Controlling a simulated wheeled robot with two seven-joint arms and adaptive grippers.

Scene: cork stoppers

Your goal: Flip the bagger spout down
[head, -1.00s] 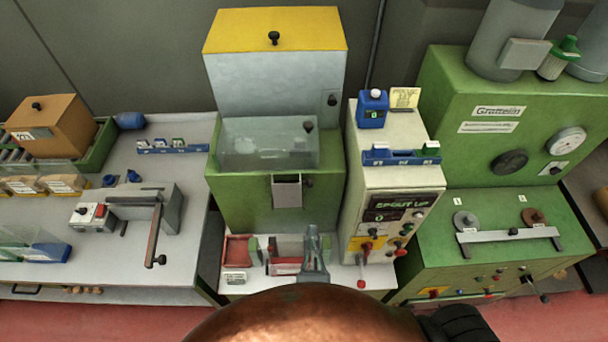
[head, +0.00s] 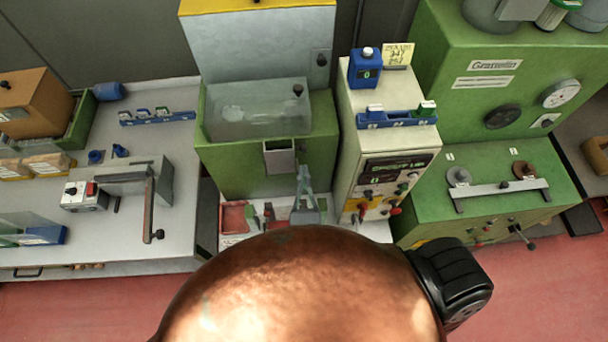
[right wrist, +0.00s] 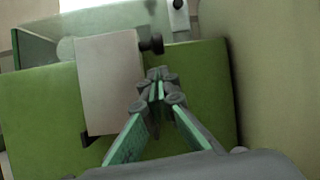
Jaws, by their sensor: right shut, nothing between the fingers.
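The bagger spout (head: 280,158) is a pale grey box-shaped chute on the front of the green bagger (head: 240,178), below its clear hopper. In the right wrist view the spout (right wrist: 108,85) is a plain grey plate standing upright, with a dark knob (right wrist: 152,45) at its upper right; I cannot tell whether the knob belongs to it. My right gripper (head: 304,168) is just right of and below the spout. In the right wrist view its fingertips (right wrist: 157,80) are together and empty, beside the plate's right edge and below the knob. My left gripper is not in view.
The cream control cabinet (head: 348,140) stands close on the right; its display (head: 395,166) is blurred. A low shelf with a red bin (head: 234,216) lies below. My copper-coloured body hides the front. A grey bench (head: 140,225) stands left, a green machine (head: 490,210) right.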

